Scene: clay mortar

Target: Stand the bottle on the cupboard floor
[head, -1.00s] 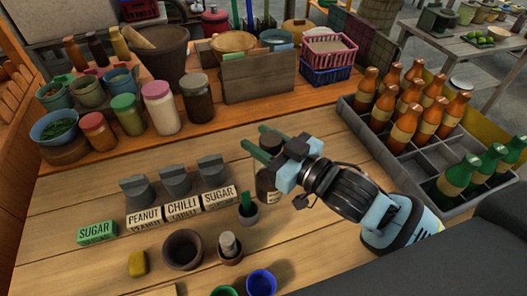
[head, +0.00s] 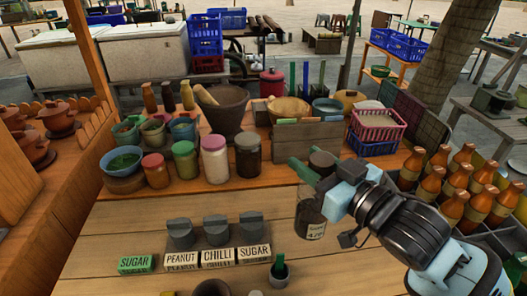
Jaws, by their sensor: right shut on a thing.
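The bottle (head: 311,213) is dark and glassy, with a dark cap and a pale label low on its body. My right gripper (head: 320,178), with green fingers, is shut on it near its top. The bottle hangs roughly upright over the wooden counter, right of the letter blocks. The gripper hides part of its neck. I cannot tell how far its base is above the counter. I cannot make out a cupboard in this view. My left gripper is not in view.
Lidded jars (head: 214,158) and a mortar (head: 226,112) stand on the raised shelf behind. Letter blocks (head: 181,259) lie in front. A crate of brown bottles (head: 432,176) stands right, near my arm.

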